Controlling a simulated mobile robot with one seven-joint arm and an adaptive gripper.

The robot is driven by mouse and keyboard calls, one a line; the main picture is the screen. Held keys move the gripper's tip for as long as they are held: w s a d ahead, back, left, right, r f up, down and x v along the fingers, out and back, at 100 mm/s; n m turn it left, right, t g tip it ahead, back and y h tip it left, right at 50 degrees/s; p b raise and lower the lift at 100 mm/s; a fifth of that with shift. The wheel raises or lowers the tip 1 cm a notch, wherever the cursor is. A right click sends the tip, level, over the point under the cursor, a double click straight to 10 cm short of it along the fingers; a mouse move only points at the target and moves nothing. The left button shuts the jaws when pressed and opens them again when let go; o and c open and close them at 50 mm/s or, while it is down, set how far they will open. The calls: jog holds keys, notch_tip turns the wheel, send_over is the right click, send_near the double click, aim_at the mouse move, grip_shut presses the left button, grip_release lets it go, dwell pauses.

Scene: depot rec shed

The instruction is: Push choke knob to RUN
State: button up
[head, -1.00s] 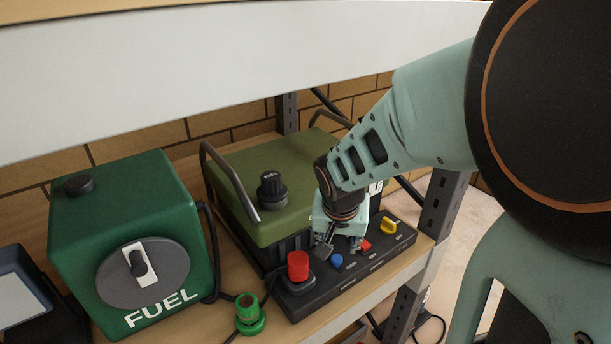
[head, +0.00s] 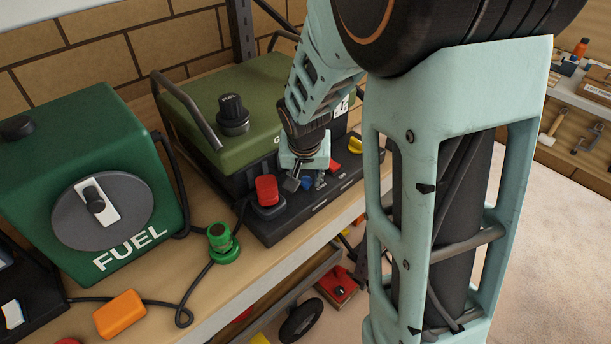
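The green generator (head: 190,87) stands on the shelf with a black control strip (head: 272,228) along its front. The strip carries a red square-topped control (head: 267,190), a blue knob (head: 307,183), a red switch (head: 334,168) and a yellow knob (head: 355,145). Their labels are too small to read, so I cannot tell which is the choke knob. My gripper (head: 305,182) points down at the strip, its fingertips apart on either side of the blue knob in the picture. I cannot tell whether they touch anything. My wrist hides part of the generator's front.
A green fuel box (head: 50,165) with a dial stands at left. A black knob (head: 232,112) tops the generator. A green round fitting (head: 222,243) with a cable and an orange block (head: 119,314) lie on the wooden shelf (head: 215,285). My arm covers the right middle.

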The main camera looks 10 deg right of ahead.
grip_shut()
jog(key=w, duration=0.1)
jog(key=w+a, duration=0.1)
jog(key=w, duration=0.1)
jog(key=w+a+b, duration=0.1)
jog(key=shift+w+a, duration=0.15)
jog(key=shift+a, duration=0.1)
jog(key=shift+o, duration=2)
grip_release()
